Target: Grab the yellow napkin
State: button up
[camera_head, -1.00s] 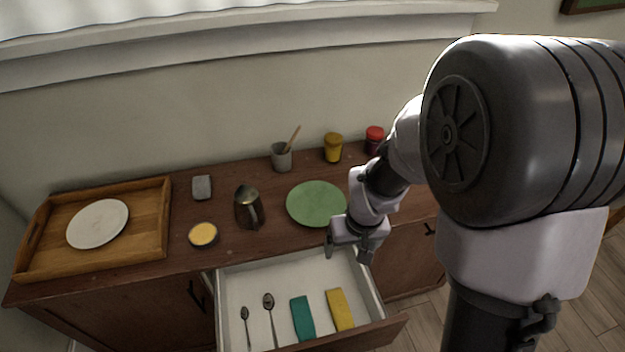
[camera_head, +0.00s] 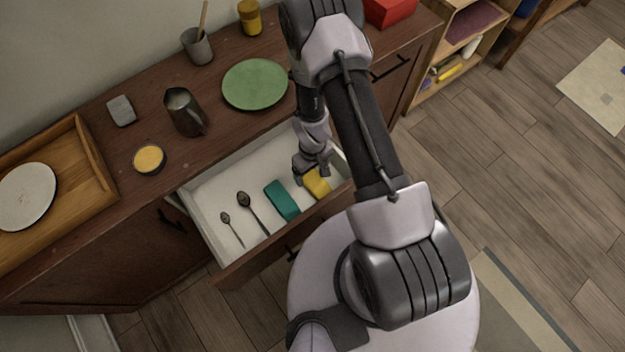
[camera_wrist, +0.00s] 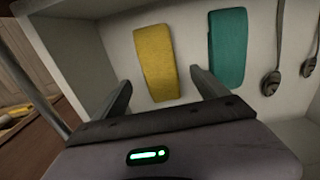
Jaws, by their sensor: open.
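The yellow napkin (camera_head: 317,183) lies folded in the open drawer (camera_head: 213,245), at its right end. In the head view my gripper (camera_head: 312,172) hangs over it and hides part of it. In the wrist view the napkin (camera_wrist: 156,62) lies flat on the drawer floor, beyond the open fingers (camera_wrist: 165,90) and roughly between their lines. The fingers are apart with nothing between them. I cannot tell how high they are above the napkin.
A teal napkin (camera_head: 282,200) lies just left of the yellow one, then two spoons (camera_head: 252,212). The drawer walls stand close to the gripper. On the cabinet top are a green plate (camera_head: 254,84), a metal pitcher (camera_head: 185,112) and a wooden tray (camera_head: 92,165).

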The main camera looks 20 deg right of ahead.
aim_at(312, 178)
notch_tip(312, 178, down, 5)
jog(key=shift+s+r+b, duration=0.1)
jog(key=shift+r+b, duration=0.1)
jog(key=shift+b, duration=0.8)
jog(key=shift+r, duration=0.15)
jog(key=shift+c, duration=0.2)
jog(key=c, duration=1.4)
